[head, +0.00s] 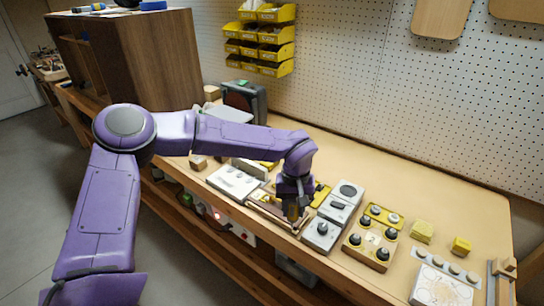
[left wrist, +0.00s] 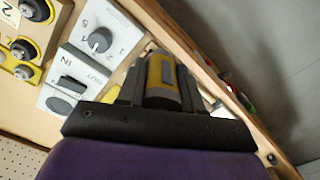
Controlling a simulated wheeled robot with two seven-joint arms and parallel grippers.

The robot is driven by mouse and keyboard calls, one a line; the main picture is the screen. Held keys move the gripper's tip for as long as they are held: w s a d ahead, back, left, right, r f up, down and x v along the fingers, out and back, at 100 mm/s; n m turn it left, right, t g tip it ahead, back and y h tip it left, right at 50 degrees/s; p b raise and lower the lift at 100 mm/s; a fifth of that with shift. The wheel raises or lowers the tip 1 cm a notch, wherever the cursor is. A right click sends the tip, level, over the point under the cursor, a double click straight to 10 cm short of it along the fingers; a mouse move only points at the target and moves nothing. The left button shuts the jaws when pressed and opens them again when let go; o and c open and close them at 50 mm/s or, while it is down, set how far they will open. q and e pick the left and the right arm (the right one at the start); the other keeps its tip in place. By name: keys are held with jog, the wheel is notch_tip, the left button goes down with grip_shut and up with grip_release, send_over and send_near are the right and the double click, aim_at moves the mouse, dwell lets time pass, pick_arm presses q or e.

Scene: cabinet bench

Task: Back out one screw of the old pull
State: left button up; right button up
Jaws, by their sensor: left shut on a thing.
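My left gripper (head: 293,212) is above the front part of the bench, pointing down. It is shut on a yellow and grey tool handle, probably a screwdriver (left wrist: 162,82), seen nearly end-on between the fingers in the left wrist view. The tool's tip is hidden. Below the gripper is a low wooden piece (head: 268,207) near the bench's front edge. The old pull and its screws cannot be made out; the gripper and tool block that spot. My right gripper is not in view.
A grey control box with a knob (head: 321,232) stands close to the right of the gripper; it shows in the left wrist view (left wrist: 105,38). A wooden block with several black knobs (head: 371,244) is farther right. A white panel (head: 236,181) lies left.

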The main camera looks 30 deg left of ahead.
pick_arm(q)
jog(key=w+a+r+n+p, duration=0.2)
jog(key=w+a+n, duration=0.1)
jog(key=a+n, duration=0.35)
jog(key=w+a+r+n+p, duration=0.2)
jog(key=w+a+n+p, duration=0.15)
jog(key=a+n, duration=0.3)
jog(key=f+b, duration=0.2)
jog(key=b, duration=0.1)
jog(key=f+b, duration=0.1)
jog(key=shift+w+a+f+n+b, duration=0.15)
jog(key=shift+a+f+n+b, duration=0.15)
jog(key=shift+f+n+b, duration=0.1)
jog(key=shift+f, duration=0.45)
jog(key=shift+r, duration=0.1)
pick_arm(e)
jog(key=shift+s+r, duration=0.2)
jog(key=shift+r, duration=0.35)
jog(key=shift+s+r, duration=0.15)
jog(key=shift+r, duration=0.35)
pick_arm(q)
jog(key=shift+d+p, duration=0.15)
jog(key=shift+p, duration=0.15)
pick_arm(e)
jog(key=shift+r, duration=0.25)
pick_arm(q)
jog(key=shift+f, duration=0.3)
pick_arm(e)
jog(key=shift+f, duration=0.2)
